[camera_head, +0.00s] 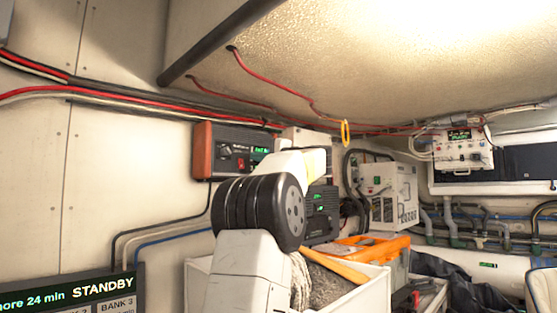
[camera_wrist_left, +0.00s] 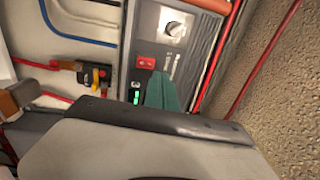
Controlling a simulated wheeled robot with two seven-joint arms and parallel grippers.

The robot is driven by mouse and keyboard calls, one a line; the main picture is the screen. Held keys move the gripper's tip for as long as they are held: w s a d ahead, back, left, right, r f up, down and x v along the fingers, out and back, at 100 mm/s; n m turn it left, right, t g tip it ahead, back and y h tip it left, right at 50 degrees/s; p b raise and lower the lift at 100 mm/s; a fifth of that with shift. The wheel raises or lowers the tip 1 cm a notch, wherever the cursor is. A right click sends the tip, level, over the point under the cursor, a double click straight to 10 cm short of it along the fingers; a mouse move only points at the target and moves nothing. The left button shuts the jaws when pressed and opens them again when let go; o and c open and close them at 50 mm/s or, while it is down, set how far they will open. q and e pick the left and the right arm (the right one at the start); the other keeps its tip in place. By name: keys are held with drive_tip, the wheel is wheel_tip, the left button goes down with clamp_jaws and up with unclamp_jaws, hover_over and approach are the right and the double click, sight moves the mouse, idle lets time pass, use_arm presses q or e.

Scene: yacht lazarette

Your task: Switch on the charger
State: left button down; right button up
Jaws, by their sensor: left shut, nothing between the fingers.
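An orange-sided unit with a dark front (camera_head: 203,150), which looks like the charger, hangs on the left wall. Its red switch (camera_head: 241,163), a knob and a green-lit display (camera_head: 260,149) show on its front. In the left wrist view its grey panel carries a white knob plate (camera_wrist_left: 173,27) and the red switch (camera_wrist_left: 146,62). Whether the switch is on cannot be told. My left gripper's teal fingers (camera_wrist_left: 164,90) are shut and empty, in front of the panel, just below the switch in that view. Contact cannot be judged. In the head view my arm hides the unit's right end.
A screen reading STANDBY (camera_head: 103,287) is at lower left. A white bin (camera_head: 198,285) with rope and an orange case (camera_head: 372,245) stand low behind my arm. Other units (camera_head: 392,190) stand further right.

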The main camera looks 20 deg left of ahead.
use_arm(q)
drive_tip(key=r+v, duration=0.1)
drive_tip(key=v, duration=0.7)
drive_tip(key=shift+d+r, duration=0.25)
drive_tip(key=shift+r, duration=0.15)
drive_tip(key=shift+s, duration=0.1)
